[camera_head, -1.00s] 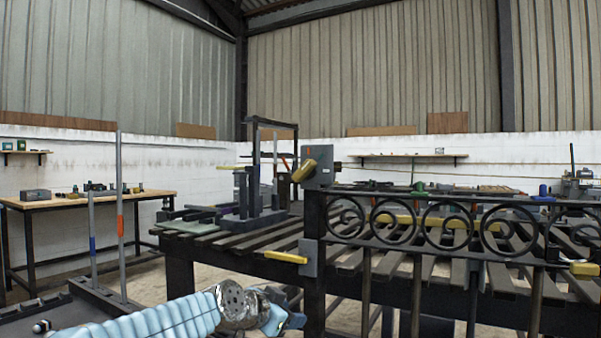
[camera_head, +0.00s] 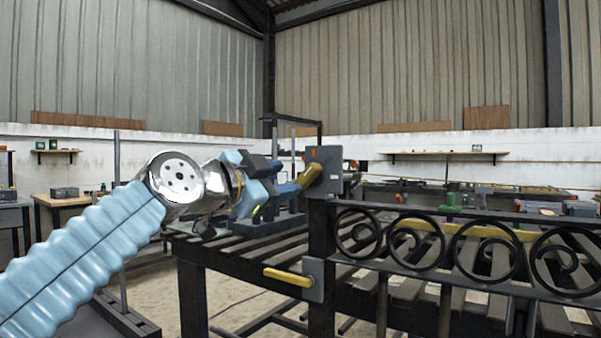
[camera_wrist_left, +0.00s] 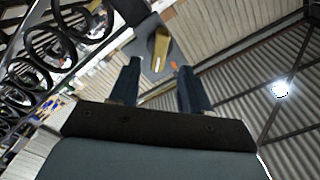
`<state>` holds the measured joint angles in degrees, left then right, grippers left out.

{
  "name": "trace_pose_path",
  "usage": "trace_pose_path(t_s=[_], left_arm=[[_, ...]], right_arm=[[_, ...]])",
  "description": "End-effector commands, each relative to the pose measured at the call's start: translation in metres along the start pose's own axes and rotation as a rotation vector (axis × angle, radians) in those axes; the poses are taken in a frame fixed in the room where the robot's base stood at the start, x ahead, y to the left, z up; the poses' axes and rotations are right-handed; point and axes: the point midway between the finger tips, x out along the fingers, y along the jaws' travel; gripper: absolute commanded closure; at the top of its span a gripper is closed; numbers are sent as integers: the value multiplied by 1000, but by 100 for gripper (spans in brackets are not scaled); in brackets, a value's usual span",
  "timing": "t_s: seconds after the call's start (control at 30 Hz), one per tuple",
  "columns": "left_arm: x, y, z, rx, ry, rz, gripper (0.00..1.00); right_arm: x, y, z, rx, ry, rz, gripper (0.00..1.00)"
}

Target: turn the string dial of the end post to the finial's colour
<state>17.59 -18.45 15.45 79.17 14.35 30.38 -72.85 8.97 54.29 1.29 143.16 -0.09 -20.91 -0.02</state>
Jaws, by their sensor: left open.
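The end post (camera_head: 320,228) of the black scroll gate stands near the middle of the head view. A grey box (camera_head: 333,160) with a tilted yellow lever (camera_head: 311,177) and a small orange mark sits at its top. A lower grey plate (camera_head: 314,279) carries a level yellow handle (camera_head: 287,276). I cannot tell a finial or its colour. My left gripper (camera_head: 291,185) is open and empty, just left of the upper yellow lever. In the left wrist view the grey box (camera_wrist_left: 145,60) and its lever (camera_wrist_left: 161,46) lie ahead of the open fingers (camera_wrist_left: 158,86). My right gripper is out of view.
The gate's scroll panel (camera_head: 440,243) runs right from the post. Behind it is a dark slatted table (camera_head: 250,245). A wooden workbench (camera_head: 65,200) stands at the left. A wall shelf (camera_head: 445,154) hangs at the back.

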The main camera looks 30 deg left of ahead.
Motion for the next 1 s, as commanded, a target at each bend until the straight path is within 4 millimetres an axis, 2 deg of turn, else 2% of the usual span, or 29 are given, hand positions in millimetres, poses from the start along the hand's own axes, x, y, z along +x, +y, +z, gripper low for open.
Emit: trace_pose_path(t_s=[0.1,0.3,0.7,1.0], left_arm=[[27,-2,-1,-2,-2,3,53],[54,-2,-1,-2,-1,0,53],[61,0,0,-1,0,0,55],[61,0,0,-1,0,0,100]], right_arm=[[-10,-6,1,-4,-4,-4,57],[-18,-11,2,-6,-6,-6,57],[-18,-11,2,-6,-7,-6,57],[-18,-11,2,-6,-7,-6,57]])
